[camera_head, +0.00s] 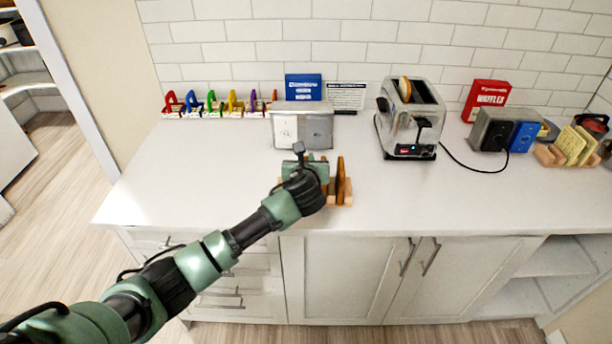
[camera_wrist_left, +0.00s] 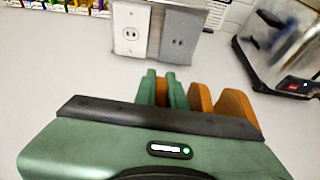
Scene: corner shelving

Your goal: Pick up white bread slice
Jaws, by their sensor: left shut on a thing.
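My left gripper (camera_head: 322,172) is over the wooden rack (camera_head: 346,193) on the counter. In the left wrist view its two green fingers (camera_wrist_left: 164,90) are shut on a brown-crusted bread slice (camera_wrist_left: 161,91), which stands upright between them. Two more brown-edged slices, a nearer one (camera_wrist_left: 200,99) and a farther one (camera_wrist_left: 237,108), stand just right of the fingers. In the head view the slices right of the gripper (camera_head: 341,178) stand upright in the rack. The held slice's face is hidden, so its bread type cannot be told. My right gripper is not in view.
A silver toaster (camera_head: 400,128) with a slice (camera_head: 405,89) in a slot stands behind right. A grey outlet box (camera_head: 287,128) stands behind the rack. Coloured holders (camera_head: 212,103) line the wall. A red box (camera_head: 486,99) and another slice rack (camera_head: 549,155) are right. The front counter is clear.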

